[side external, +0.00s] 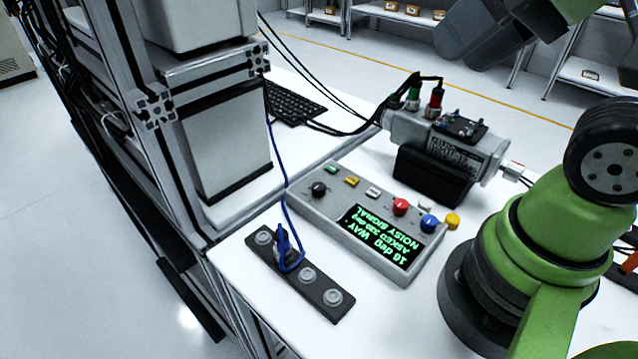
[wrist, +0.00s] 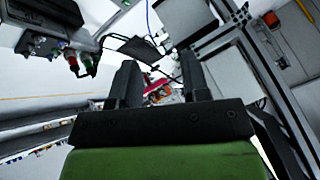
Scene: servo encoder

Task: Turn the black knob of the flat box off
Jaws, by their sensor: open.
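The flat grey box (side external: 335,218) lies on the white table in the side external view. Its black knob (side external: 318,189) sits at its left end, and which way the knob points is too small to tell. A black display (side external: 381,236) on the box is lit with green text, upside down to this camera, including "NOISY SIGNAL". My gripper (wrist: 158,68) is open in the wrist view, its two dark fingers apart with nothing held between them. The fingertips do not show clearly in the side external view; my arm is at the right, apart from the box. I cannot make out the knob in the wrist view.
A grey servo motor (side external: 440,140) on a black block stands behind the box. A black strip (side external: 322,290) with round sockets and a blue cable (side external: 286,215) lies in front. Coloured buttons, including a red one (side external: 400,206), line the box. A metal frame stands left.

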